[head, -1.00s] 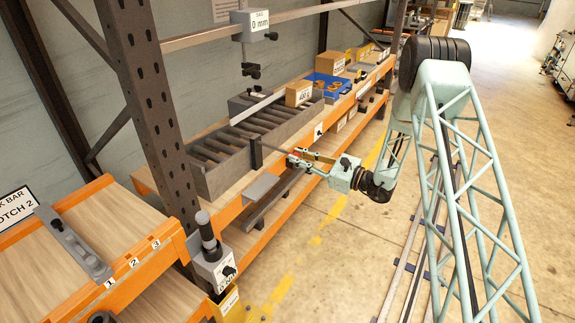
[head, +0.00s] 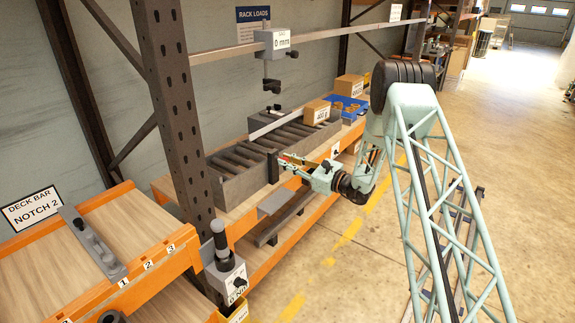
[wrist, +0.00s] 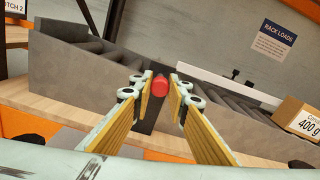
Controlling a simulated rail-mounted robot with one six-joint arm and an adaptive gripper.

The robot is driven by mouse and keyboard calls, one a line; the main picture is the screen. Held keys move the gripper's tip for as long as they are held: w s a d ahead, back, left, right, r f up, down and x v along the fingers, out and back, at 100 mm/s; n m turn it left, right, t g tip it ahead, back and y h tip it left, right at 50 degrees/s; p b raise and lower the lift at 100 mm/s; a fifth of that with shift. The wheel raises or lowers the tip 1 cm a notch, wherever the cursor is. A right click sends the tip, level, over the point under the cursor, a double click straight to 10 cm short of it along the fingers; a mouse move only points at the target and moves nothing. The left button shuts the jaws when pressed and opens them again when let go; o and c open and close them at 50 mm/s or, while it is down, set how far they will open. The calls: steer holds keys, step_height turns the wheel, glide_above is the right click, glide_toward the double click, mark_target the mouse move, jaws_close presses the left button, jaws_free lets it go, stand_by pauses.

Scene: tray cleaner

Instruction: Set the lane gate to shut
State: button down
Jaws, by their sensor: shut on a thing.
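The lane gate appears as a dark upright plate (head: 272,167) at the near side of the grey roller lane (head: 235,187). A red knob (wrist: 160,85) shows in the wrist view between my fingertips, in front of a dark upright bar (wrist: 153,112). My gripper (head: 284,160) is at the gate's front side, and in the wrist view its two yellow-padded fingers (wrist: 157,88) are closed in on the red knob. The fingers hide part of the knob's sides. Whether the gate stands open or shut I cannot tell.
A grey gauge box (head: 272,40) hangs from the rail above.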

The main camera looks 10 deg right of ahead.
steer(key=shift+w+a+r, duration=0.1)
steer(key=shift+w, duration=0.05)
steer(key=c, duration=2.5)
jaws_free()
steer(key=shift+a, duration=0.15)
steer(key=v, duration=1.2)
